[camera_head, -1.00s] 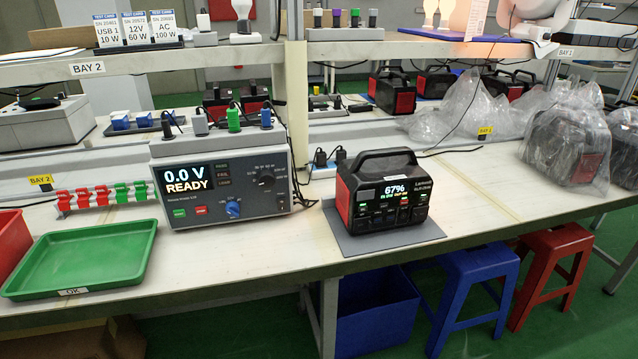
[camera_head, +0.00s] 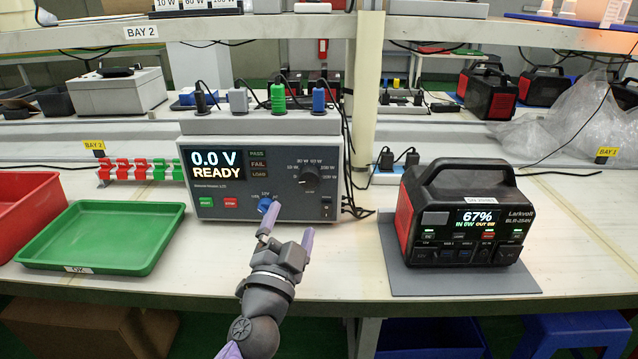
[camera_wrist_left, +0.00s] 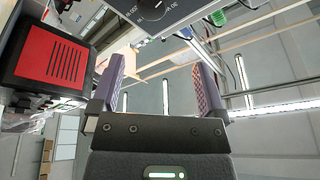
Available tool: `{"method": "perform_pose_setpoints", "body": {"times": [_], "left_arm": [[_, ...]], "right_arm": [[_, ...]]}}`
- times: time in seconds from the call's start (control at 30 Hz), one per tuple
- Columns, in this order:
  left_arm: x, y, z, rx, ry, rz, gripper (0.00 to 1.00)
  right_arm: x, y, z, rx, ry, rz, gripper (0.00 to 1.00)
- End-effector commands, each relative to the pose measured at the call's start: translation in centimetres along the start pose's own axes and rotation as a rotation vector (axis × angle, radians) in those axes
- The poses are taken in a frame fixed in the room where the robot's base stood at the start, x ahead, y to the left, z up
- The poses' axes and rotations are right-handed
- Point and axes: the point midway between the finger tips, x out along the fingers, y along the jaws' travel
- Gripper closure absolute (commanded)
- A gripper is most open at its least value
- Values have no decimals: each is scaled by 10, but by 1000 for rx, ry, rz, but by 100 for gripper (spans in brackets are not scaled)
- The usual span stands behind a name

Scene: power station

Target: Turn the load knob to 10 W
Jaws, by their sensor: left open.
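The load tester (camera_head: 260,160) stands on the bench, its display reading 0.0 V READY. The black load knob (camera_head: 309,174) is at the upper right of its panel, ringed by small watt labels; its pointer setting is too small to read surely. A black knob (camera_wrist_left: 153,8) also shows at the top edge of the left wrist view. A blue selector knob (camera_head: 266,204) sits lower on the panel. My left gripper (camera_head: 287,233) is open and empty in front of and below the panel, apart from both knobs. Its purple-padded fingers (camera_wrist_left: 160,80) are spread with nothing between.
A black and red power station (camera_head: 460,215) showing 67% stands on a grey mat (camera_head: 400,270) right of the tester. A green tray (camera_head: 100,265) lies to the left. Plugs and cables (camera_head: 278,97) top the tester.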

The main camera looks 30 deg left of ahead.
Motion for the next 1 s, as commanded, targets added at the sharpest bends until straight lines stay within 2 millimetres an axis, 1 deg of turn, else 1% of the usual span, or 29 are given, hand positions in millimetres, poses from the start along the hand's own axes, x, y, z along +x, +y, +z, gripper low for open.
{"method": "perform_pose_setpoints", "body": {"times": [0.03,0.3,0.4,0.5,0.63,0.9,0.97,1.0], "left_arm": [[11,3,2,1,2,-1,5],[65,14,13,1,-1,0,5],[84,13,12,2,-1,-1,5],[97,14,12,0,-1,1,5],[107,13,12,-1,-2,2,5],[109,13,12,-1,-2,2,5],[109,13,12,-1,-2,2,18],[109,13,12,-1,-2,2,26]], "right_arm": [[2,0,1,0,-2,0,17],[10,2,3,-2,-10,3,17],[10,3,3,-3,-10,5,17],[12,3,3,-3,-10,5,17],[12,3,2,-3,-10,5,17],[12,3,0,-3,-6,5,17],[12,3,0,-3,-5,5,17],[12,3,0,-3,-5,4,17]]}}
